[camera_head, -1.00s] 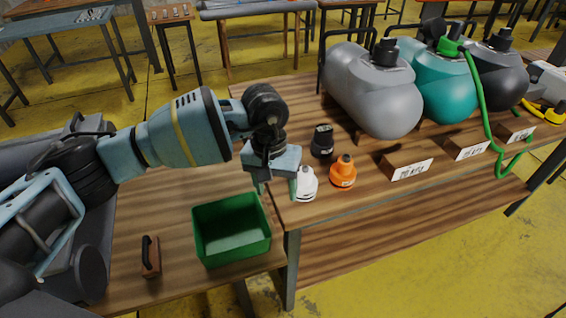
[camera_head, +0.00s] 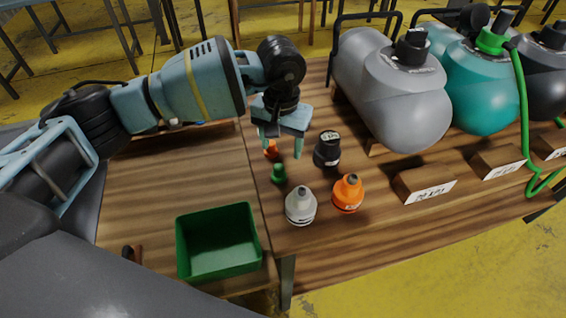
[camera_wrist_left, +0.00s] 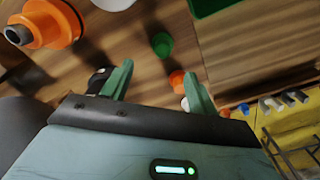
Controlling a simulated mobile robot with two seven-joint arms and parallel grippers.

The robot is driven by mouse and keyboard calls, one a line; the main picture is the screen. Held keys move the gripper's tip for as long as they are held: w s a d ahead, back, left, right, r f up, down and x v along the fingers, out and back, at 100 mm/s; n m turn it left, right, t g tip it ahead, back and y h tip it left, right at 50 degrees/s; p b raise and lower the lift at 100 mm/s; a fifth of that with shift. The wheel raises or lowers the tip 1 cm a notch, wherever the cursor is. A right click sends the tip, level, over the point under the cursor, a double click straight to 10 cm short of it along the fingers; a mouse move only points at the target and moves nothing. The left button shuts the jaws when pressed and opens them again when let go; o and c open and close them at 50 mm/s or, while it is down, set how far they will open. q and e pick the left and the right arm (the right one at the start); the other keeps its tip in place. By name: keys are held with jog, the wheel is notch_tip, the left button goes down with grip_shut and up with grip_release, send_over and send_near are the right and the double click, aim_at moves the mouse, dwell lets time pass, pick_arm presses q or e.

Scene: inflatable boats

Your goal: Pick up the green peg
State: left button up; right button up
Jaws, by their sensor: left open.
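The small green peg (camera_head: 279,173) stands on the wooden table near its left edge, behind the white fitting. It also shows in the left wrist view (camera_wrist_left: 161,45), just beyond my fingertips. My left gripper (camera_head: 281,148) is open and empty, its fingers pointing down above the table, slightly behind the green peg. In the left wrist view my left gripper (camera_wrist_left: 157,75) has its two green fingers apart, with a small orange peg (camera_wrist_left: 177,80) near the right finger. That orange peg (camera_head: 271,149) is partly hidden by a finger in the head view. My right gripper is out of view.
A white fitting (camera_head: 300,206), a larger orange fitting (camera_head: 348,194) and a black fitting (camera_head: 327,149) stand close by. A green bin (camera_head: 218,272) sits on the lower table at left. A grey tank (camera_head: 398,95) and wooden blocks (camera_head: 425,184) lie to the right.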

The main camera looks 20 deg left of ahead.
aim_at(279, 166)
pick_arm(q)
jog(key=shift+s, duration=0.25)
jog(key=shift+s+f, duration=0.1)
jog(key=shift+f, duration=0.15)
notch_tip(279, 166, down, 2)
jog(key=shift+f, duration=0.35)
jog(key=shift+a+f+p, duration=0.15)
jog(key=shift+f+p, duration=0.3)
jog(key=shift+f, duration=1.8)
jog(key=c, duration=1.1)
jog(key=shift+o, duration=0.2)
jog(key=shift+r, duration=0.15)
